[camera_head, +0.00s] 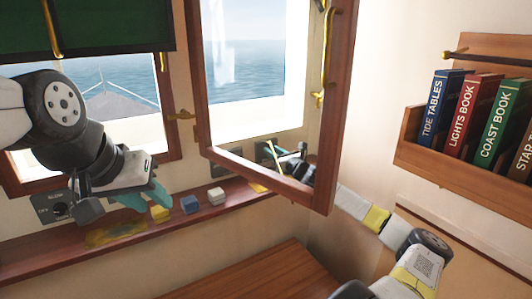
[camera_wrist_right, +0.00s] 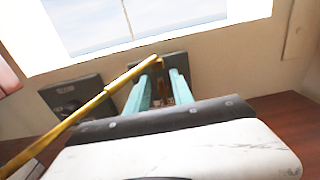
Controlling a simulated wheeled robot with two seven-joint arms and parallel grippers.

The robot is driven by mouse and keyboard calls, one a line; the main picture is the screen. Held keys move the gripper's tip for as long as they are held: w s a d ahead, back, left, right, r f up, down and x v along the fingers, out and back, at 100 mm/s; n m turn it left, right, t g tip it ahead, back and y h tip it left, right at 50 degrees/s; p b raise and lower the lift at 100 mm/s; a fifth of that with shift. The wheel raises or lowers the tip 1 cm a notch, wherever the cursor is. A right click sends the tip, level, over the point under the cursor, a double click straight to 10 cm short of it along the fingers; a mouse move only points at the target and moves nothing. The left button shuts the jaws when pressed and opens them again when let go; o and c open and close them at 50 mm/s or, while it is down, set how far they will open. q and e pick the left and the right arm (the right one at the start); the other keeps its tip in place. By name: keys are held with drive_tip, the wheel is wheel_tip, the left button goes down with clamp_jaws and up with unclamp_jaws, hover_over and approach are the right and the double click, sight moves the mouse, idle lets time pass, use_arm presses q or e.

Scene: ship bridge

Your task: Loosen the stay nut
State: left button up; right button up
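The brass stay (camera_wrist_right: 85,120) runs diagonally up across the right wrist view to a dark mount plate (camera_wrist_right: 172,60) below the window. In the head view, it is a thin yellow bar (camera_head: 274,158) behind the open window frame. My right gripper (camera_wrist_right: 161,80) has its teal fingers apart, one on each side of a small brownish part at the plate. This may be the stay nut, but the bar and fingers partly hide it. I cannot tell whether the fingers touch it. My left gripper (camera_head: 150,197) hangs over the sill at left; its finger gap is unclear.
The open wooden window frame (camera_head: 322,150) stands in front of my right gripper. Yellow (camera_head: 160,214), blue (camera_head: 190,204) and white (camera_head: 216,196) blocks sit on the wooden sill (camera_head: 60,250). A bookshelf (camera_head: 445,170) hangs at right. A wooden surface (camera_head: 250,275) lies below.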

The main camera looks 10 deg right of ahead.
clamp_jaws()
drive_tip(key=shift+n, duration=0.4)
drive_tip(key=n, duration=0.3)
drive_tip(key=shift+s+a, duration=0.2)
drive_tip(key=shift+a, duration=0.15)
drive_tip(key=n, duration=0.4)
drive_tip(key=shift+s+a+f, duration=0.1)
drive_tip(key=shift+a+f, duration=0.15)
drive_tip(key=shift+a, duration=0.05)
drive_tip(key=n, duration=0.3)
drive_tip(key=f+n, duration=0.1)
drive_tip(key=n, duration=0.1)
drive_tip(key=shift+s+a+n, duration=0.15)
drive_tip(key=shift+a+n, duration=0.15)
drive_tip(key=shift+a+f+n, duration=0.1)
drive_tip(key=shift+f+n, duration=0.1)
drive_tip(key=shift+n, duration=0.95)
drive_tip(key=shift+f+n, duration=0.2)
drive_tip(key=shift+n, duration=0.95)
